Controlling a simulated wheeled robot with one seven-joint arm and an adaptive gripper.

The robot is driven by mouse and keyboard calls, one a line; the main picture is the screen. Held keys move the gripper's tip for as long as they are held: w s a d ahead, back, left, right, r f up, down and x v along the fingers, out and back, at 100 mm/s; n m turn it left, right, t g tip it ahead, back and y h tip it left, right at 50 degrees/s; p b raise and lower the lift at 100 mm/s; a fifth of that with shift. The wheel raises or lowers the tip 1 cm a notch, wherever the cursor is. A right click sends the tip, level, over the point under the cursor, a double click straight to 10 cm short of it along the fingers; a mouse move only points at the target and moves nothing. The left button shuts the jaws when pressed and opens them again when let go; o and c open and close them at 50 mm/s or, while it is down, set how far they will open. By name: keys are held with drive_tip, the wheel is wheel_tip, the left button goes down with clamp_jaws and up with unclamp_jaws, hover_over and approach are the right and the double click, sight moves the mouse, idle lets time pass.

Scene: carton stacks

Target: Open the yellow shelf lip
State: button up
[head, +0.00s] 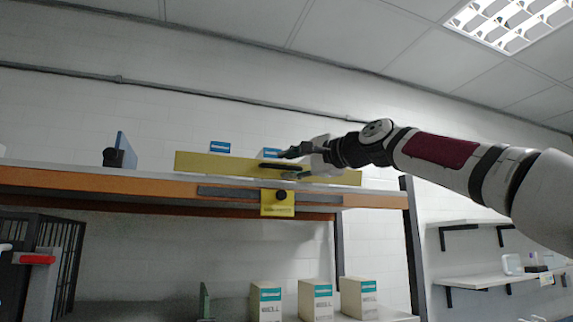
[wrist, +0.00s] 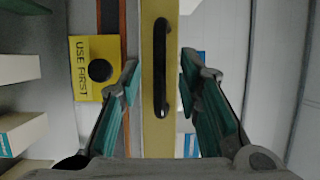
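The yellow shelf lip (head: 220,166) stands upright along the front edge of the upper shelf in the head view. A dark bar handle is on its face, partly behind my gripper. In the wrist view the lip (wrist: 153,135) runs top to bottom, with its black handle (wrist: 160,68) between my fingers. My gripper (head: 283,164) is open in front of the lip. In the wrist view my gripper (wrist: 159,82) has one teal-padded finger on each side of the handle, both apart from it.
A yellow "USE FIRST" plate (wrist: 85,55) with a black knob hangs below the lip; the plate (head: 278,209) also shows in the head view. Blue-topped cartons (head: 220,147) stand behind the lip. Several cartons (head: 266,300) stand on the lower shelf. A blue divider (head: 126,150) stands left.

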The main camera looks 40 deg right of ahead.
drive_tip(key=shift+w+a, duration=0.1)
drive_tip(key=shift+w, duration=0.95)
drive_tip(key=shift+c, duration=0.6)
clamp_jaws()
